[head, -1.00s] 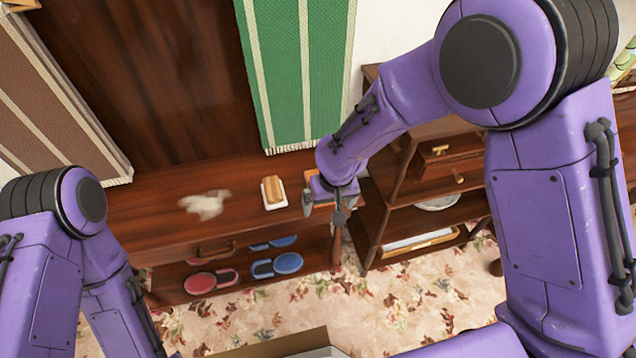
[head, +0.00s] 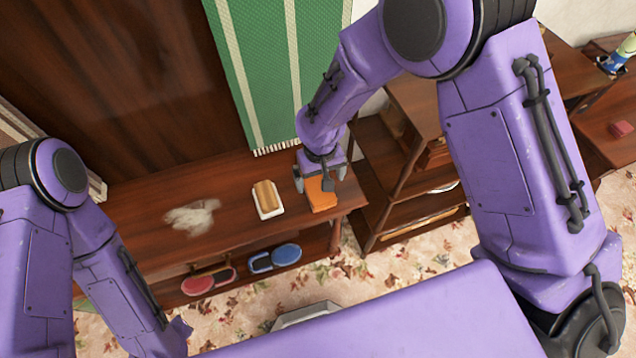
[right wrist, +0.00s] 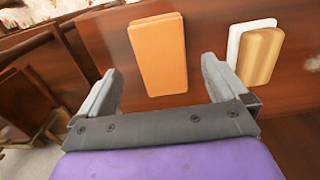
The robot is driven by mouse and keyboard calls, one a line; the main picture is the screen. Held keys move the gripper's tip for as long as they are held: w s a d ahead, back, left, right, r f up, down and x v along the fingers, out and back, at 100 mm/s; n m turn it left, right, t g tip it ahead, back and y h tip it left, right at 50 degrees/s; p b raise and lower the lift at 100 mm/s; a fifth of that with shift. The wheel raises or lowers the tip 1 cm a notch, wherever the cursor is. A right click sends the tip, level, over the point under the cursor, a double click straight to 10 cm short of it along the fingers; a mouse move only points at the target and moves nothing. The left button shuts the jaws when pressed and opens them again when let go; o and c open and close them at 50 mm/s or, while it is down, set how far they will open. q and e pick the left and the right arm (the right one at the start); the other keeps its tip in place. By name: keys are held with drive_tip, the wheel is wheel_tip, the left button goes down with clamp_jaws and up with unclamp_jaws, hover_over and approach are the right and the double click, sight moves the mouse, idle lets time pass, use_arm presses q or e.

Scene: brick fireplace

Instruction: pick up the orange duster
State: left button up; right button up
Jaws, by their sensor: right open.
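The orange duster (head: 321,195) lies flat near the right end of the dark wooden bench top. It shows as an orange block in the right wrist view (right wrist: 158,52). My right gripper (head: 320,182) is over the duster, pointing down at it. In the right wrist view its open fingers (right wrist: 160,72) stand on either side of the duster's near end in the picture, with nothing between them held. I cannot tell the exact height gap. My left arm shows at the left of the head view, but its gripper is not seen.
A white and tan block (head: 267,199) lies left of the duster; it also shows in the right wrist view (right wrist: 258,52). A pale dusty smear (head: 192,216) is further left. Wooden shelves (head: 420,208) stand right.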

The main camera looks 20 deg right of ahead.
sight(319, 188)
drive_tip(key=shift+a+f, duration=0.1)
drive_tip(key=shift+f, duration=0.35)
drive_tip(key=f+p, duration=0.1)
drive_tip(key=f, duration=0.4)
drive_tip(key=shift+w+f, duration=0.15)
drive_tip(key=shift+w, duration=0.05)
drive_tip(key=c, duration=1)
drive_tip(key=shift+r, duration=0.6)
drive_tip(key=s+r, duration=0.1)
drive_tip(key=r, duration=0.1)
drive_tip(key=s+a+r+b, duration=0.1)
drive_tip(key=s+r, duration=0.1)
drive_tip(key=r, duration=0.1)
drive_tip(key=s+a+r, duration=0.1)
drive_tip(key=r, duration=0.2)
drive_tip(key=shift+s, duration=0.15)
drive_tip(key=s+a+r, duration=0.1)
drive_tip(key=s, duration=0.1)
drive_tip(key=s+a+r, duration=0.1)
drive_tip(key=s, duration=0.2)
drive_tip(key=s+a+r, duration=0.2)
drive_tip(key=s, duration=0.1)
drive_tip(key=shift+s+a+b, duration=0.1)
drive_tip(key=shift+s+b, duration=0.05)
drive_tip(key=shift+b, duration=0.2)
